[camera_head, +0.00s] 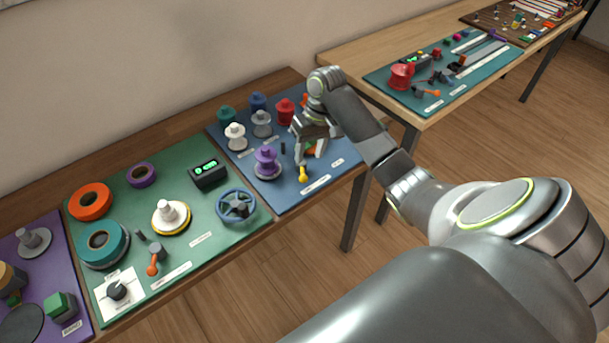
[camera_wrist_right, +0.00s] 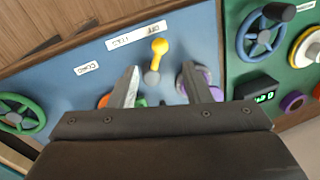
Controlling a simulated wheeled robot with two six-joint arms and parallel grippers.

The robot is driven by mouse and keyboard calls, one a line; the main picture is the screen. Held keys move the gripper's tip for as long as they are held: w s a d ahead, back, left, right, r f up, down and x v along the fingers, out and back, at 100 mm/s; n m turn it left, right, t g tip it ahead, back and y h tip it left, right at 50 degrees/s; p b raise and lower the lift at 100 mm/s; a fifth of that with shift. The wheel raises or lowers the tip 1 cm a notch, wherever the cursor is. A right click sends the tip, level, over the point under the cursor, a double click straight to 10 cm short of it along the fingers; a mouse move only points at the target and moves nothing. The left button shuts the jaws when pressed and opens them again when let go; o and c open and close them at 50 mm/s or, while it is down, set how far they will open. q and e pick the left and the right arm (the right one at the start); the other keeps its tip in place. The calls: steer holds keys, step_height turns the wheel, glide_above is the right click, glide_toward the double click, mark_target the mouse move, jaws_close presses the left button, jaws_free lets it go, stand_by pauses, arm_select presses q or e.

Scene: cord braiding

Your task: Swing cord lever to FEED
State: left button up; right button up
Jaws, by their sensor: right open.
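The cord lever (camera_head: 303,174) has a yellow handle and stands near the front edge of the blue board (camera_head: 258,197). In the right wrist view the yellow lever (camera_wrist_right: 159,48) rises from a small grey pivot beside a white label (camera_wrist_right: 136,35), which appears upside down and seems to carry FEED and OFF. The handle points toward the label. My right gripper (camera_head: 312,152) hangs over the board behind the lever. Its fingers (camera_wrist_right: 160,88) are spread and empty, one on each side of the lever's line, with the handle beyond the tips. My left gripper is not in view.
A purple spool (camera_head: 266,160) stands left of the lever, with white, grey, blue and red spools behind. The green board (camera_head: 205,240) to the left holds a blue handwheel (camera_head: 236,205). A green handwheel (camera_wrist_right: 18,112) shows in the wrist view.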

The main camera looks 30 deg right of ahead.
mark_target(304, 175)
steer(key=f, duration=0.2)
steer(key=a+f, duration=0.1)
steer(key=f, duration=0.5)
steer(key=shift+a, duration=0.3)
steer(key=c, duration=0.9)
